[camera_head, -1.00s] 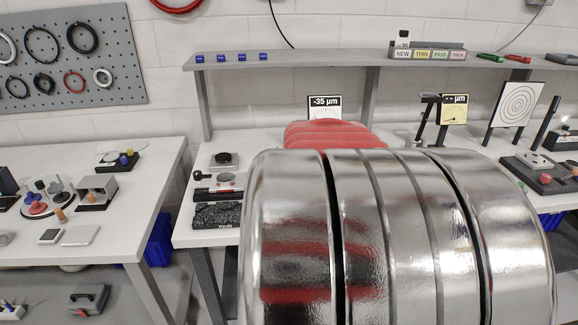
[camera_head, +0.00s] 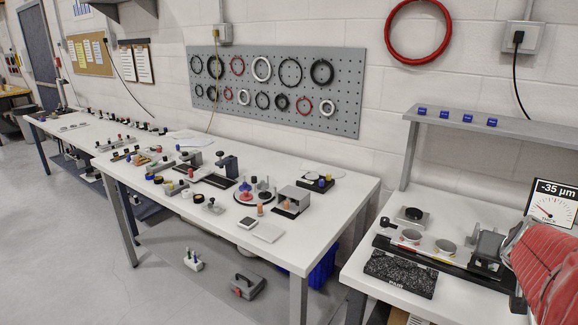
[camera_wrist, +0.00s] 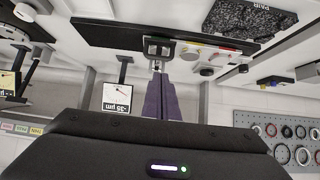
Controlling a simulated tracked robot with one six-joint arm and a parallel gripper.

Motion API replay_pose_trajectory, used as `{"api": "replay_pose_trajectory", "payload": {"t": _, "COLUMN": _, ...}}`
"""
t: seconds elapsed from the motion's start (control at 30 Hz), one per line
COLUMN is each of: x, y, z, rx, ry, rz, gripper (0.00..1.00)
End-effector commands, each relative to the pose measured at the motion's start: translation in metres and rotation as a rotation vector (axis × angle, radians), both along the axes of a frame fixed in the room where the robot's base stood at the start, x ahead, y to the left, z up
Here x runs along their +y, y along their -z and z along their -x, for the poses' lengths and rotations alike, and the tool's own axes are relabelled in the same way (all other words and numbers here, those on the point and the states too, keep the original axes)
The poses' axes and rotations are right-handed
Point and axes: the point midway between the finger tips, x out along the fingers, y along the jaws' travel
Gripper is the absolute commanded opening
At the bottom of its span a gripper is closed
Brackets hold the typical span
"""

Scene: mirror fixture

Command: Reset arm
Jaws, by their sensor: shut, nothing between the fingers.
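In the wrist view, which is upside down, my gripper (camera_wrist: 158,78) shows as two dark purplish fingers lying together, shut and empty. Its dark body fills the bottom of that view. The fingertips overlap the small grey fixture (camera_wrist: 158,50) on the bench in the picture; I cannot tell whether they touch it. In the head view, a red ribbed part of my arm (camera_head: 548,262) enters at the right edge over the right bench. The gripper itself does not show clearly there.
The right bench holds a black speckled block (camera_head: 401,273), a long dark rail of parts and a dial display (camera_head: 551,204). A shelf (camera_head: 492,135) stands behind. A longer white bench (camera_head: 330,211) with many small parts is at left. The grey floor (camera_head: 60,230) is clear.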

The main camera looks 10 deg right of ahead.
Motion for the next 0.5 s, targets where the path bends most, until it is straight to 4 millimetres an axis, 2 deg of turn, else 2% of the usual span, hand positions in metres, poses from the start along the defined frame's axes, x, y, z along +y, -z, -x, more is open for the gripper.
{"api": "replay_pose_trajectory", "payload": {"t": 0.13, "x": 0.013, "y": -0.001, "z": -0.007, "rx": 0.002, "ry": -0.026, "rz": -0.007, "gripper": 0.0}}
{"api": "replay_pose_trajectory", "payload": {"t": 0.27, "x": 0.045, "y": -0.003, "z": -0.024, "rx": 0.01, "ry": -0.09, "rz": -0.023, "gripper": 0.0}}
{"api": "replay_pose_trajectory", "payload": {"t": 0.4, "x": 0.097, "y": -0.004, "z": -0.044, "rx": 0.025, "ry": -0.191, "rz": -0.053, "gripper": 0.0}}
{"api": "replay_pose_trajectory", "payload": {"t": 0.5, "x": 0.138, "y": -0.003, "z": -0.05, "rx": 0.045, "ry": -0.266, "rz": -0.073, "gripper": 0.0}}
